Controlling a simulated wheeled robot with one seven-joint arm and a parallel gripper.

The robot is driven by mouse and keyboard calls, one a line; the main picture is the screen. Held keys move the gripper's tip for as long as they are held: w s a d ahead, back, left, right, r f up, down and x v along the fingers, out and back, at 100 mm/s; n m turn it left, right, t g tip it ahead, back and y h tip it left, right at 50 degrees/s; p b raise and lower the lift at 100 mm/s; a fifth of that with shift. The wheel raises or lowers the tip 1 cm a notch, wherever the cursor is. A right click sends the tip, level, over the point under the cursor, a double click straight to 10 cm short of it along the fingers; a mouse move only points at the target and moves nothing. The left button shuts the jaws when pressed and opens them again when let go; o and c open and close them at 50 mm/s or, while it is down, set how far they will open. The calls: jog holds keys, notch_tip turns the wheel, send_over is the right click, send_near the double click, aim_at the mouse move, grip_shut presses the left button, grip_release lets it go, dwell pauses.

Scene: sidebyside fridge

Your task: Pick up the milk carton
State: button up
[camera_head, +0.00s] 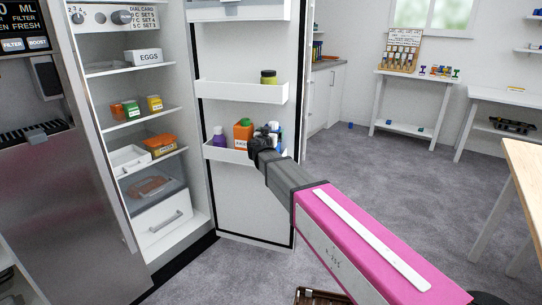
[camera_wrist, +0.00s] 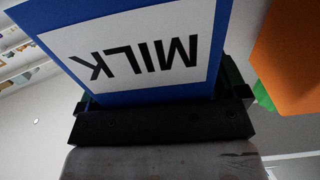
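The milk carton, blue with a white label, shows close up in the wrist view (camera_wrist: 150,50), its word "MILK" upside down. In the head view it is a small blue and white patch (camera_head: 276,140) at the lower door shelf, partly hidden by my gripper. My gripper (camera_head: 268,138) reaches to that shelf. In the wrist view my gripper's fingers (camera_wrist: 162,95) stand on either side of the carton, very near its sides. I cannot tell whether they press on it. The carton's lower part is hidden in the head view.
An orange carton (camera_head: 243,133) stands close beside the milk on the door shelf (camera_head: 228,154), and shows in the wrist view (camera_wrist: 290,45). A purple bottle (camera_head: 219,137) is further left. A jar (camera_head: 268,77) sits on the shelf above.

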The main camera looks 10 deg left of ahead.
jog(key=c, duration=1.4)
jog(key=shift+c, duration=0.2)
